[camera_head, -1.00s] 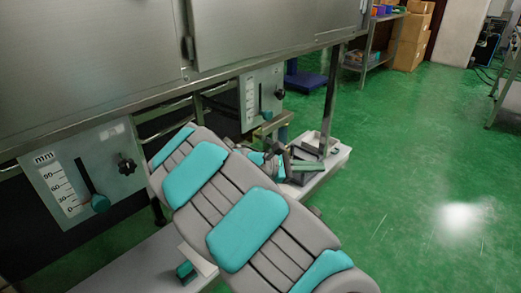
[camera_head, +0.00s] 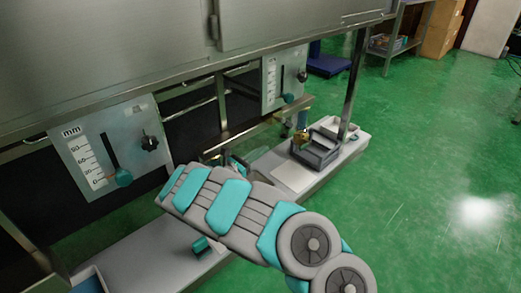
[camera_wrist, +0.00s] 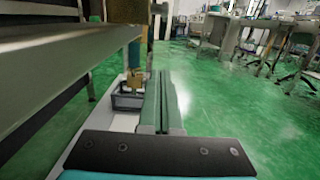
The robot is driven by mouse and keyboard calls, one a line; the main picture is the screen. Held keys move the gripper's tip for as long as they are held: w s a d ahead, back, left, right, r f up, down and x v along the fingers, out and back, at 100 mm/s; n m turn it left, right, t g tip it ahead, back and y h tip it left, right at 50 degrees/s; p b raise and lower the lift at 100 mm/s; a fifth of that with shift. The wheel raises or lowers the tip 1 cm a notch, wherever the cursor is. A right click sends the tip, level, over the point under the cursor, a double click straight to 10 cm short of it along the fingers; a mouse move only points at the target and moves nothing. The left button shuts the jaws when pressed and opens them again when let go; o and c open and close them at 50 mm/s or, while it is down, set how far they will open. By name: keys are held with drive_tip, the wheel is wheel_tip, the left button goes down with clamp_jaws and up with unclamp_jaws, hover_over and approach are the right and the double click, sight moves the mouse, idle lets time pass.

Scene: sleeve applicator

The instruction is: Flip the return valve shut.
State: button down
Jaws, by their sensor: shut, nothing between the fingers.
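A short vertical pipe (camera_head: 302,119) with a brass-coloured fitting (camera_head: 302,137) at its foot stands at the right end of the low shelf in the head view. The fitting also shows in the wrist view (camera_wrist: 134,80), left of my fingers. It may be the return valve; I cannot make out a handle or its position. My gripper (camera_wrist: 163,78) is shut and empty, its green fingers side by side and pointing forward. In the head view my arm mostly hides my gripper (camera_head: 228,160), which is to the left of the fitting and apart from it.
A dark grey tray (camera_head: 318,153) sits by the fitting on the pale low shelf (camera_head: 265,202). A small green block (camera_head: 201,246) lies nearer. Two gauge panels with sliders, left (camera_head: 110,150) and right (camera_head: 284,75), hang under the steel cabinet. Green floor at right is clear.

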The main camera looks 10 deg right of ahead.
sight(285, 122)
drive_tip(key=w+d+r+p, duration=0.1)
drive_tip(key=w+d+r, duration=0.2)
drive_tip(key=w+d, duration=0.2)
drive_tip(key=shift+w+d+r, duration=0.25)
drive_tip(key=shift+d, duration=1.1)
drive_tip(key=shift+w+f+b, duration=0.1)
drive_tip(key=shift+f+b, duration=0.1)
drive_tip(key=shift+b, duration=0.4)
drive_tip(key=shift+d+r+t+h, duration=0.1)
drive_tip(key=shift+t+h, duration=0.2)
